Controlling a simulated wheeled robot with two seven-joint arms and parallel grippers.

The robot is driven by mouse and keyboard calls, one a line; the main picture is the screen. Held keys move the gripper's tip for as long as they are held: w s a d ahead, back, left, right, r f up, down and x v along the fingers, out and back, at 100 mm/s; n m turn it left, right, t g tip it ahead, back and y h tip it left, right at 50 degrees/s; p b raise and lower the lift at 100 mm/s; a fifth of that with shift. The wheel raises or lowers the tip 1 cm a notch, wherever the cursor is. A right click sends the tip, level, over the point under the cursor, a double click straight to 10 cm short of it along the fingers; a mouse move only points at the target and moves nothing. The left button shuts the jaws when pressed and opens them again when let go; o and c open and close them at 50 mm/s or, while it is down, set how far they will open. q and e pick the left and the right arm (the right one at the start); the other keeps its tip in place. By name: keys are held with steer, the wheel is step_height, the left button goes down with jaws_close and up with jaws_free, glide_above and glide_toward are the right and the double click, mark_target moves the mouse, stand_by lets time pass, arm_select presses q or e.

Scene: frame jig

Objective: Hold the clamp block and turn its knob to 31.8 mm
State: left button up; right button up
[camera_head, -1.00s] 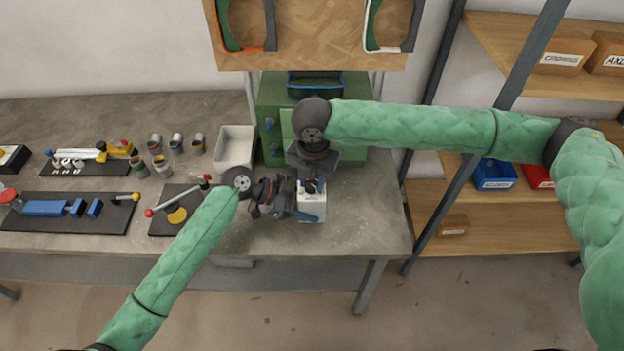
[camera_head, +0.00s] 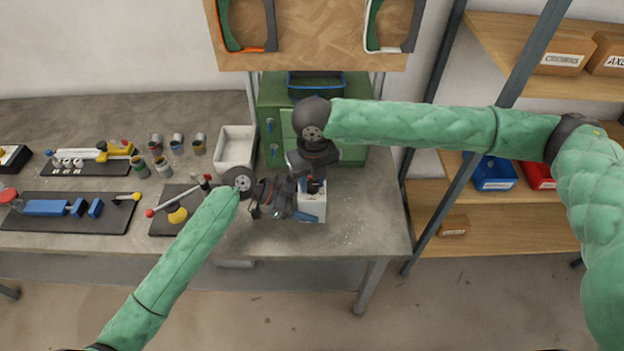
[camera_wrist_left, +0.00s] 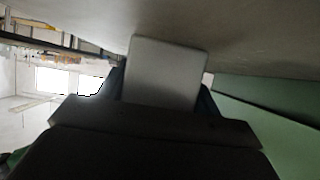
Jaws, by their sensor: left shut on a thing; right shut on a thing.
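The clamp block (camera_head: 312,208) is a white block with some blue on it, standing near the front right of the grey workbench. My left gripper (camera_head: 296,206) is shut on it from the left side. In the left wrist view the block (camera_wrist_left: 165,72) fills the space between the dark fingers of my left gripper (camera_wrist_left: 163,100). My right gripper (camera_head: 314,184) points down from above and is shut at the top of the block, where the knob sits. The knob is mostly hidden by the right gripper, and its reading cannot be made out.
A white bin (camera_head: 235,148) and a green cabinet (camera_head: 350,152) stand behind the grippers. To the left are a dark mat (camera_head: 166,222) with a red-tipped lever, several small cups and more tool mats. The bench front right of the block is clear.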

mark_target(313, 183)
arm_select(q)
steer(key=shift+f, duration=0.15)
arm_select(e)
steer(key=shift+n, duration=0.3)
steer(key=o, duration=1)
step_height(313, 183, up, 12)
steer(key=shift+d+r, duration=0.1)
arm_select(q)
steer(key=o, duration=1.1)
steer(key=shift+c, duration=0.2)
